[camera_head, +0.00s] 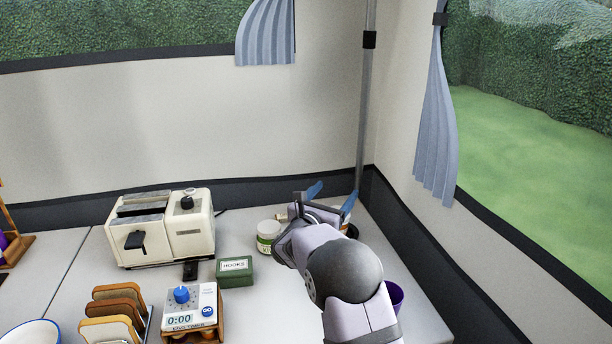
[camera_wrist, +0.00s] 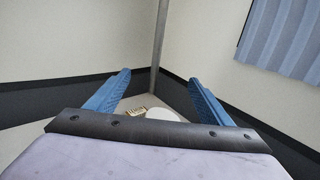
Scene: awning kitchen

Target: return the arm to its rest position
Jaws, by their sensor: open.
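My gripper (camera_head: 331,195) reaches over the back right corner of the table, toward the awning wall corner. Its two blue fingers stand wide apart, and nothing is held between them. In the wrist view my gripper (camera_wrist: 160,92) also shows open, with the corner pole beyond it and a white round thing (camera_wrist: 162,114) below, partly hidden by the gripper's body. My arm extends from the lower right and hides part of the table.
A cream toaster (camera_head: 190,240), a white jar (camera_head: 268,236), a green box (camera_head: 235,271) and an egg timer (camera_head: 189,305) stand left of my arm. A toast rack (camera_head: 117,315) is at front left. A purple cup (camera_head: 394,296) stands close right of my arm.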

